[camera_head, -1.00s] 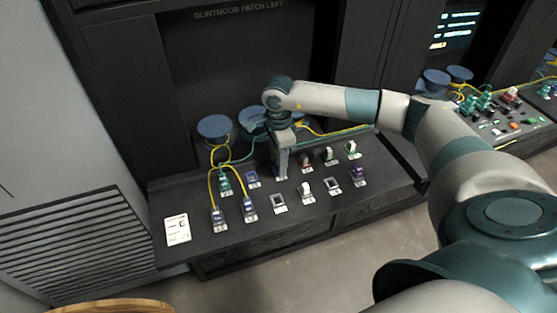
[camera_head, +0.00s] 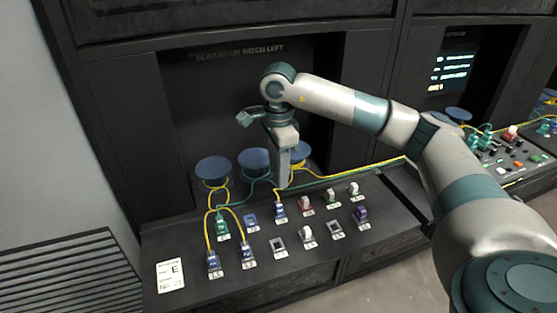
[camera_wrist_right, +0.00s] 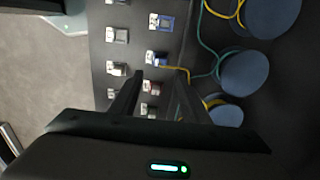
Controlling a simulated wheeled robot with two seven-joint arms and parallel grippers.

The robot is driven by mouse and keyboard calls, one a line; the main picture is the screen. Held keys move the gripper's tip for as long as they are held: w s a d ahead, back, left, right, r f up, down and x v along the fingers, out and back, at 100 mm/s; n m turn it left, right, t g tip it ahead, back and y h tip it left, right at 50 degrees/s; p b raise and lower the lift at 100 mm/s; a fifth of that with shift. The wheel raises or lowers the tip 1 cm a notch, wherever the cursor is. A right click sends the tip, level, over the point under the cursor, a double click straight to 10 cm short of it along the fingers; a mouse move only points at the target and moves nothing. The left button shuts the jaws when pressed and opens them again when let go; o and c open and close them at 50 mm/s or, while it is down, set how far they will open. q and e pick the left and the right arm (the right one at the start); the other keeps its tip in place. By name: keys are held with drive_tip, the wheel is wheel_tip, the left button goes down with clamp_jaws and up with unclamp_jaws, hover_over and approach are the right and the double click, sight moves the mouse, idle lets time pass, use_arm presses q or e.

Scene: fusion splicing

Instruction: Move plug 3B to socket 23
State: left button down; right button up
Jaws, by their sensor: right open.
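A blue plug (camera_head: 281,211) with a yellow cable stands upright in the third position of the back row; it also shows in the right wrist view (camera_wrist_right: 155,58). My right gripper (camera_head: 283,186) is open, pointing down just above and behind this plug, apart from it. In the right wrist view its two dark fingers (camera_wrist_right: 156,80) are spread with a gap between them. The labels by the plugs are too small to read surely, so I cannot confirm which is 3B or 23. My left gripper is not in view.
An empty blue socket (camera_head: 252,222) lies left of the plug, beside a green plug (camera_head: 222,227). Two blue plugs (camera_head: 213,262) stand front left. Red, white and purple (camera_head: 361,215) plugs stand right. Blue cable spools (camera_head: 213,168) and yellow and green cables lie behind.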

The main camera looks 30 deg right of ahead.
drive_tip(key=shift+r+b, duration=0.55)
drive_tip(key=shift+r, duration=2)
